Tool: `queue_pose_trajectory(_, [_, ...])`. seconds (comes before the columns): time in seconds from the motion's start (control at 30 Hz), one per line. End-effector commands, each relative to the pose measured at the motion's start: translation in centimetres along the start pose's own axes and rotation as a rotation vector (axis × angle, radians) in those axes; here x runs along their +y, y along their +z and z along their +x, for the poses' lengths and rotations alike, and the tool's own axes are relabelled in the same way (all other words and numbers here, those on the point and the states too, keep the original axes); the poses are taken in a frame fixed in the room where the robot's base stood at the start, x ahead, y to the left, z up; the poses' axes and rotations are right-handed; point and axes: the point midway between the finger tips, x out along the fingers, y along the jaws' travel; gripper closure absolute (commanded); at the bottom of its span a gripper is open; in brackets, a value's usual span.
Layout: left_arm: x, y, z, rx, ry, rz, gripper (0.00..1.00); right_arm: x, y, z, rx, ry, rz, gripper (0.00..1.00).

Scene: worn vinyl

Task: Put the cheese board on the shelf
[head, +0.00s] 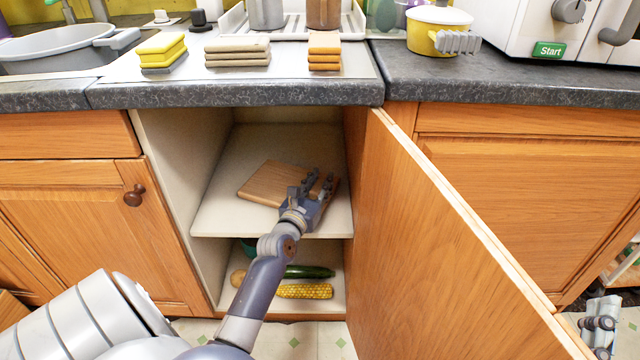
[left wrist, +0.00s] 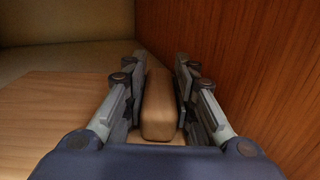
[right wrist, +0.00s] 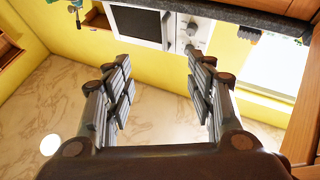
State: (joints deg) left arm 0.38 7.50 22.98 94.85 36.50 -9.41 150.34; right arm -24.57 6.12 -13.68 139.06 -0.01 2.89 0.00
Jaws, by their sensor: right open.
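The cheese board (head: 268,184) is a flat light-brown wooden board. It lies on the upper shelf (head: 220,222) inside the open cabinet. My left gripper (head: 316,184) is inside the cabinet at the board's right side. In the left wrist view, its two fingers (left wrist: 158,95) stand on either side of the board's thick wooden handle (left wrist: 158,112), with narrow gaps showing beside it. The flat part of the board (left wrist: 50,105) shows to the left. My right gripper (right wrist: 160,95) is open and empty, outside the cabinet; part of it shows at the head view's lower right.
The open cabinet door (head: 430,240) stands right of my left arm. Below the shelf lie a corn cob (head: 305,291) and a dark green vegetable (head: 310,271). The counter above holds sponges (head: 161,46), folded cloths (head: 237,51) and a yellow pot (head: 430,28). The shelf's left part is clear.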

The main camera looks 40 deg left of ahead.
Motion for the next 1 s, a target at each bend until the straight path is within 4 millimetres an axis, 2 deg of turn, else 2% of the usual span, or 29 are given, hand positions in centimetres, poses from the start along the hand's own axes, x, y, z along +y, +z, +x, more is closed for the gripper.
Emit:
queue_pose_trajectory(0.03, [0.0, 0.0, 0.0, 0.000, 0.000, -0.001, 0.62, 0.0, 0.0, 0.0, 0.000, 0.000, 0.000, 0.49])
queue_pose_trajectory(0.07, [0.0, 0.0, 0.0, 0.000, 0.000, -0.001, 0.55, 0.0, 0.0, 0.0, 0.000, 0.000, 0.000, 0.49])
queue_pose_trajectory(0.47, [0.0, 0.0, -0.3, 0.000, 0.000, -0.001, 0.55, 0.0, 0.1, 0.1, -0.006, 0.000, 0.000, 0.49])
queue_pose_trajectory(0.57, [0.0, -0.1, -0.9, 0.002, 0.000, -0.001, 0.55, 0.1, 0.8, 0.0, -0.051, 0.003, -0.002, 0.49])
queue_pose_trajectory(0.77, [0.0, 0.1, -3.7, 0.003, 0.001, 0.000, 0.55, 0.6, 3.8, -0.5, -0.214, 0.012, -0.008, 0.49])
queue_pose_trajectory(1.0, [0.0, 0.0, -8.1, 0.004, -0.001, 0.000, 0.55, 1.1, 7.4, -2.0, -0.413, 0.022, -0.013, 0.49])
